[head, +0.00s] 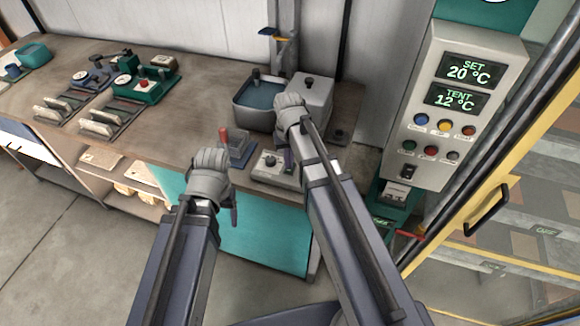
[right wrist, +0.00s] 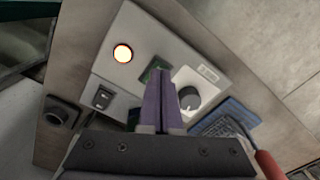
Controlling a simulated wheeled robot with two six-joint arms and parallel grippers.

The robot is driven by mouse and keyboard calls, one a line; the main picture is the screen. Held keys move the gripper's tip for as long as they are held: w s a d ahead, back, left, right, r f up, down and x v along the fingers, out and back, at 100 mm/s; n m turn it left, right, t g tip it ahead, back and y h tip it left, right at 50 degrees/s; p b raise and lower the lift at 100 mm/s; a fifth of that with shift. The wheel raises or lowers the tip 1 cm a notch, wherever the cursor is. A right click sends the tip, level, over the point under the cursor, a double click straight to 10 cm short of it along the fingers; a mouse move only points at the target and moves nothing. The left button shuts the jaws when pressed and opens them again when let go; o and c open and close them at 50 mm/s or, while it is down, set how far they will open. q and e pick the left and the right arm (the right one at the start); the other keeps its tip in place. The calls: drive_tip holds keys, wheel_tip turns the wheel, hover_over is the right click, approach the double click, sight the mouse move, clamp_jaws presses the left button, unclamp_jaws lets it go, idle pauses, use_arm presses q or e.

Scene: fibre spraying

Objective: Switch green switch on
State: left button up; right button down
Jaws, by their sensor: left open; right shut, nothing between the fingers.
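A pale grey control box (head: 262,172) stands near the bench's front edge; it also fills the middle of the right wrist view (right wrist: 110,72). On it are a lit orange lamp (right wrist: 122,53), a black rocker switch (right wrist: 103,97), a white-based dial (right wrist: 190,97) and a small green part (right wrist: 155,72). The green part is partly hidden by my fingers, so I cannot tell whether it is a switch. My right gripper (head: 288,160) is shut and empty over the box, its purple fingers (right wrist: 161,105) together. My left gripper (head: 232,205) is open at the bench's front edge.
A red-handled device (head: 238,148) stands beside the control box. Behind are a water basin (head: 258,98) and a grey lidded box (head: 312,95). A wall panel (head: 432,110) with displays and coloured buttons is at right. The bench's left half holds green machines (head: 147,84).

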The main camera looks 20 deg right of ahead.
sight(289, 171)
drive_tip(key=shift+r, duration=0.15)
idle(0.3)
wheel_tip(289, 171, up, 7)
drive_tip(key=p, duration=0.7)
drive_tip(key=s+a+f+n+b, duration=0.1)
drive_tip(key=s+a+n, duration=0.1)
drive_tip(key=s+a, duration=0.3)
drive_tip(key=s+a+f+n+h+b, duration=0.1)
drive_tip(key=s+a+f+n+b, duration=0.1)
drive_tip(key=s+a, duration=0.3)
drive_tip(key=s, duration=0.4)
drive_tip(key=shift+s+a+f+n, duration=0.15)
drive_tip(key=shift+a+f+n, duration=0.1)
drive_tip(key=shift+n, duration=0.05)
